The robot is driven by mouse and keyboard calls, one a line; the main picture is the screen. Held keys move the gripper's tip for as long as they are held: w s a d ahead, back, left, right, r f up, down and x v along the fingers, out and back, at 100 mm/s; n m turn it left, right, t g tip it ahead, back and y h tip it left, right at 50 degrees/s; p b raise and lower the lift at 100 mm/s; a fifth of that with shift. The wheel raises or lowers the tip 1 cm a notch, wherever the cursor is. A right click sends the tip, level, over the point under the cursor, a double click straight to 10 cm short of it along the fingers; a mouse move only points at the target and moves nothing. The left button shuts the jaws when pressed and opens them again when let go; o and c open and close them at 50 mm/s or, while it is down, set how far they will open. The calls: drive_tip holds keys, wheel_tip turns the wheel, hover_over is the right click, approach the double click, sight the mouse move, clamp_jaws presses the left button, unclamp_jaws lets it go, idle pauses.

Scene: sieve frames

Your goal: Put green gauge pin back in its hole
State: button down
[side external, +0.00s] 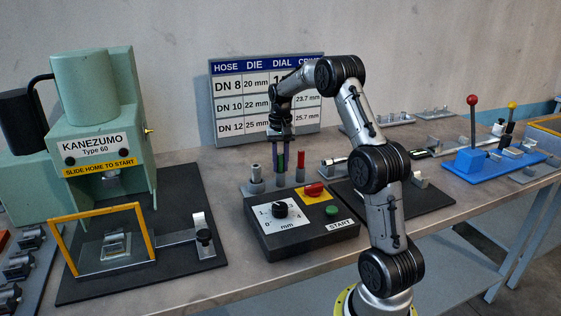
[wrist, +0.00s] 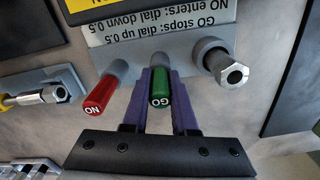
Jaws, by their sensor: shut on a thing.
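The green gauge pin (wrist: 159,92), marked GO on its end, stands between the purple fingers of my gripper (wrist: 160,76) in the wrist view. My gripper (side external: 281,168) is shut on it, pointing down over the grey gauge stand in the side view. The stand's label plate (wrist: 165,22) carries text about GO and NO.
A metal hex fitting (wrist: 228,69) sits on the other side of the green pin. A dial box (side external: 300,222) with red and green buttons is just in front of the stand. A green press (side external: 95,120) stands at left, and a size chart (side external: 228,100) stands behind.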

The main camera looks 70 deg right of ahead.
drive_tip(key=shift+f, duration=0.1)
drive_tip(key=c, duration=0.6)
unclamp_jaws()
wheel_tip(320, 180, up, 14)
drive_tip(key=shift+f, duration=0.1)
